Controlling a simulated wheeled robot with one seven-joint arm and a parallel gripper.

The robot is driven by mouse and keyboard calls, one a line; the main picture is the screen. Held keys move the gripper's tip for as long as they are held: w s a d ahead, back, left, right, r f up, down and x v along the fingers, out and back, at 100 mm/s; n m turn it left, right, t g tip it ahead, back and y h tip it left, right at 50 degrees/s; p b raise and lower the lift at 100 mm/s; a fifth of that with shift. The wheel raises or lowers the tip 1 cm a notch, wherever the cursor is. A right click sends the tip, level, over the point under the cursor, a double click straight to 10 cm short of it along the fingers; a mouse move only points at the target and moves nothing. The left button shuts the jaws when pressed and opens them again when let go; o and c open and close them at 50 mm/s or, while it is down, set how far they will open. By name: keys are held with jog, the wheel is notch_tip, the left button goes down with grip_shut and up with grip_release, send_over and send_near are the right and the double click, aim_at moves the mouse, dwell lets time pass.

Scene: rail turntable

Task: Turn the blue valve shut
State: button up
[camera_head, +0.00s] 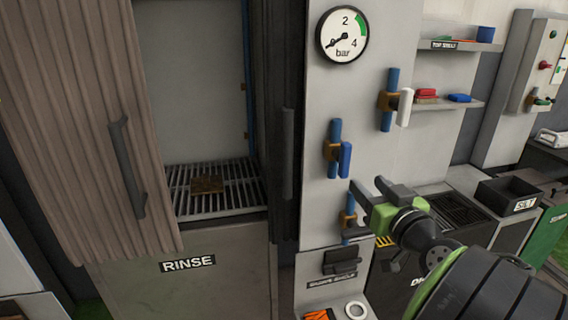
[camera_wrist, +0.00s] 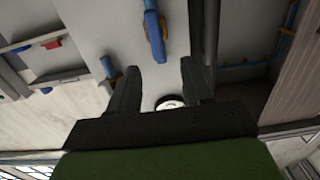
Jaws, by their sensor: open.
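The blue valve (camera_head: 345,160) is on the pale panel, with its blue handle upright, alongside its short blue pipe and brownish-orange body. It also shows in the wrist view (camera_wrist: 154,38), beyond the fingers and near the top edge. My gripper (camera_head: 365,184) is open and empty, with green and dark parts, just below and to the right of the blue handle in the head view. In the wrist view the gap between my fingers (camera_wrist: 160,72) faces the panel, and neither finger touches the handle there.
A lower valve (camera_head: 348,222) is partly hidden by my gripper. A cabinet marked RINSE (camera_head: 187,264) stands left, its dark handle (camera_head: 287,153) near the panel. Shelves (camera_head: 450,105) are at right.

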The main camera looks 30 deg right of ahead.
aim_at(342, 152)
jog(key=p+x, duration=0.1)
jog(key=x, duration=0.4)
jog(key=p+x, duration=0.1)
jog(key=x, duration=0.4)
jog(key=p+x, duration=0.1)
jog(key=x, duration=0.4)
jog(key=shift+d+r, duration=0.35)
jog(key=c, duration=0.8)
